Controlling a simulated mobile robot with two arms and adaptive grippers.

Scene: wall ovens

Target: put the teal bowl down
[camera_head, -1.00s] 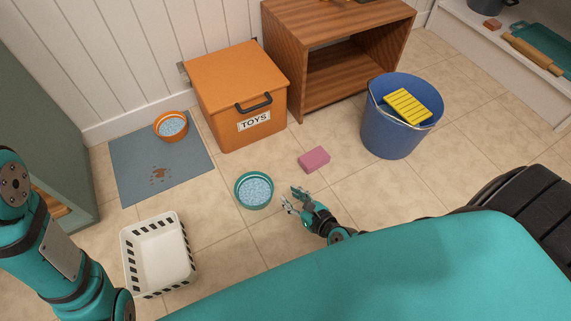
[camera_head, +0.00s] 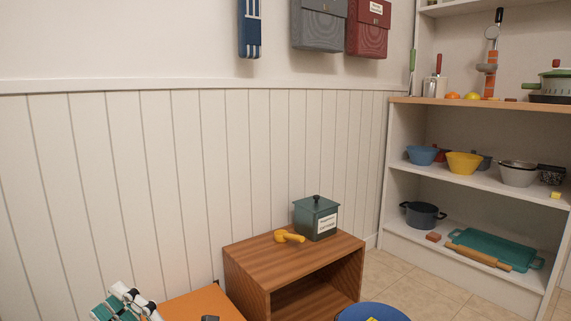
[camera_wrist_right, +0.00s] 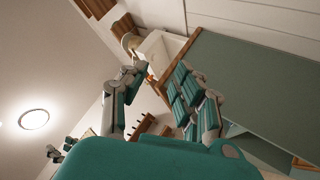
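The teal bowl is in neither current view.
A wooden cabinet (camera_head: 250,273) bears a dark green canister (camera_head: 316,218) and a yellow object (camera_head: 289,237). A blue bucket (camera_head: 372,312) is cut off below. White shelves (camera_head: 398,219) with bowls, a pot and a teal tray (camera_head: 493,249) stand at right.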

